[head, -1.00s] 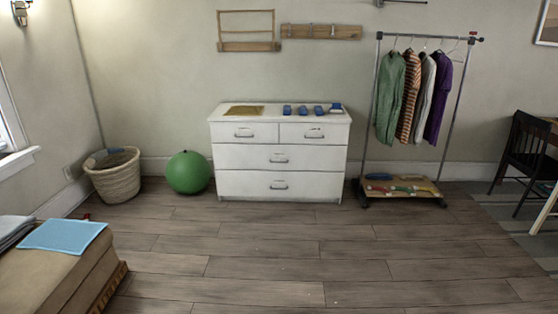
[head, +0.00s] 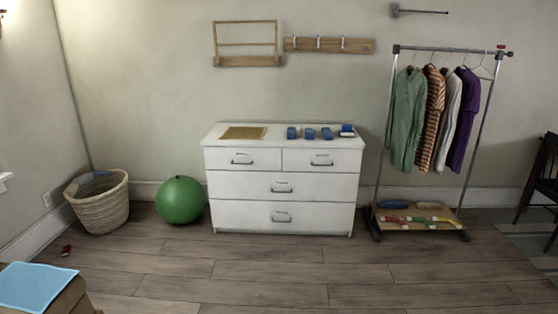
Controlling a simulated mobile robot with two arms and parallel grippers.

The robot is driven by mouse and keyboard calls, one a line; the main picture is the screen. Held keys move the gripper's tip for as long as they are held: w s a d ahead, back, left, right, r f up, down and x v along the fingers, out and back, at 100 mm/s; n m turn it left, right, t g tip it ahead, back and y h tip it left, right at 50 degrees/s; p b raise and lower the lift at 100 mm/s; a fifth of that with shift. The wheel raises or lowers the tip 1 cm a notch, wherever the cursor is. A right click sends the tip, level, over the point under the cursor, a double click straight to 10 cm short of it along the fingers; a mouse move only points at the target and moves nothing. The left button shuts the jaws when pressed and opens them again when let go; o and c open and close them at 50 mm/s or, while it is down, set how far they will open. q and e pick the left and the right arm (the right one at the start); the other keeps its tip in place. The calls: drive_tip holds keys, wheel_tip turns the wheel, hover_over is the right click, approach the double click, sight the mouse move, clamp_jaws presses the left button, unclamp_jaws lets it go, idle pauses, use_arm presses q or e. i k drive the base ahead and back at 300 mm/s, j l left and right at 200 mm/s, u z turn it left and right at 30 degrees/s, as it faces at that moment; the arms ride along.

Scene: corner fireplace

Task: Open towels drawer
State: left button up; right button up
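A white dresser (head: 215,187) stands against the back wall in the head view. It has two small drawers side by side on top, the upper left drawer (head: 225,160) and the upper right drawer (head: 340,161). Below them are a wide middle drawer (head: 235,185) and a wide bottom drawer (head: 235,215). Each has a dark handle, and all look shut. Small marks above the handles are too small to read, so I cannot tell which is the towels drawer. Neither of my grippers is in view.
On the dresser lie a tan mat (head: 243,133) and several blue items (head: 310,133). A green ball (head: 181,200) and a wicker basket (head: 100,208) stand left of it, a clothes rack (head: 383,150) right. Wood floor (head: 270,270) in front is clear. A blue cloth (head: 35,286) is at lower left.

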sight(235, 184)
drive_tip(key=i, duration=1)
drive_tip(key=i+u, duration=0.1)
drive_tip(key=i, duration=0.9)
drive_tip(key=i+l, duration=0.2)
drive_tip(key=i, duration=0.85)
drive_tip(key=i+l, duration=0.1)
drive_tip(key=i, duration=0.9)
drive_tip(key=i+u, duration=0.35)
drive_tip(key=k, duration=0.05)
